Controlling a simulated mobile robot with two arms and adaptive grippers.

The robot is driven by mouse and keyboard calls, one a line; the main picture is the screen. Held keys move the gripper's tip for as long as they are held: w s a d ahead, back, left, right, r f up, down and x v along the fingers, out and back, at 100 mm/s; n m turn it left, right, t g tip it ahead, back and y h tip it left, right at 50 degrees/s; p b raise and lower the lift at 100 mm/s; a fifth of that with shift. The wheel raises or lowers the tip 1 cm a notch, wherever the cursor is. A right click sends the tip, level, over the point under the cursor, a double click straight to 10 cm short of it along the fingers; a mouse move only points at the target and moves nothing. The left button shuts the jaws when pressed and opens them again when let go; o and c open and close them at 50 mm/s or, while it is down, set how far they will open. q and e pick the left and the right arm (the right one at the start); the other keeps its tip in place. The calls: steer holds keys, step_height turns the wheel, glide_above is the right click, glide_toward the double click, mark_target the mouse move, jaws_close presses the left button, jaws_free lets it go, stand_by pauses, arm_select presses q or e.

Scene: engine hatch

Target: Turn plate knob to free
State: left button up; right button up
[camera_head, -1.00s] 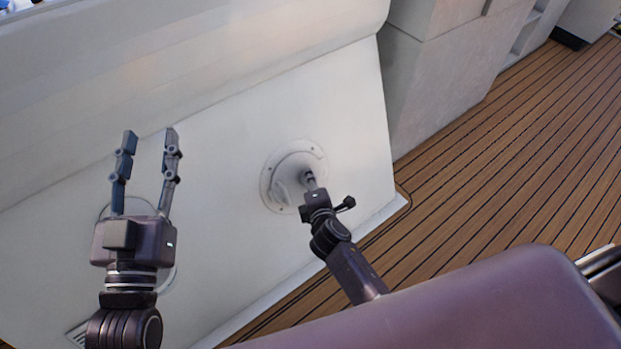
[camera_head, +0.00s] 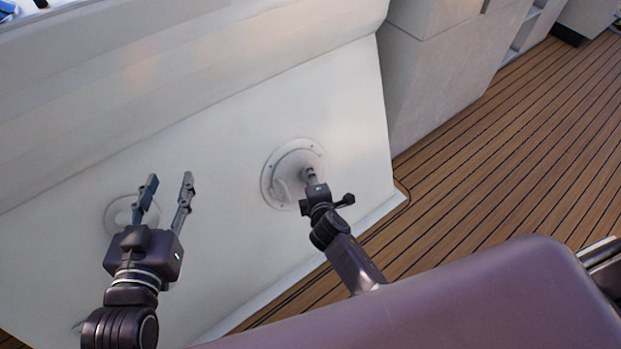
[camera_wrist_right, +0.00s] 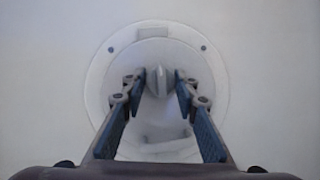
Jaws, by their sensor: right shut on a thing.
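A round white plate (camera_head: 270,182) with small screws is set in the sloping white panel; it also fills the middle of the right wrist view (camera_wrist_right: 105,75). Its knob (camera_wrist_right: 159,82) is a small pale upright grip in the plate's recess. My right gripper (camera_wrist_right: 160,76) is shut on the knob, with one dark finger on each side. In the head view the right gripper (camera_head: 310,172) reaches the plate and largely hides the knob. My left gripper (camera_head: 169,179) is open and empty, beside a second round plate (camera_head: 118,212) that its fingers partly cover.
The white panel (camera_head: 225,200) between the two plates is clear. A high white ledge (camera_head: 150,80) runs along the top left. A pale cabinet (camera_head: 430,85) stands to the right, beside the plank deck (camera_head: 500,150).

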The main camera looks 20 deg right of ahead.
steer(key=o, duration=1.1)
steer(key=shift+d, duration=0.1)
steer(key=shift+o, duration=0.2)
steer(key=shift+s, duration=0.15)
steer(key=v, duration=1.1)
steer(key=shift+s+r, duration=0.25)
steer(key=shift+s, duration=0.05)
steer(key=shift+f, duration=0.1)
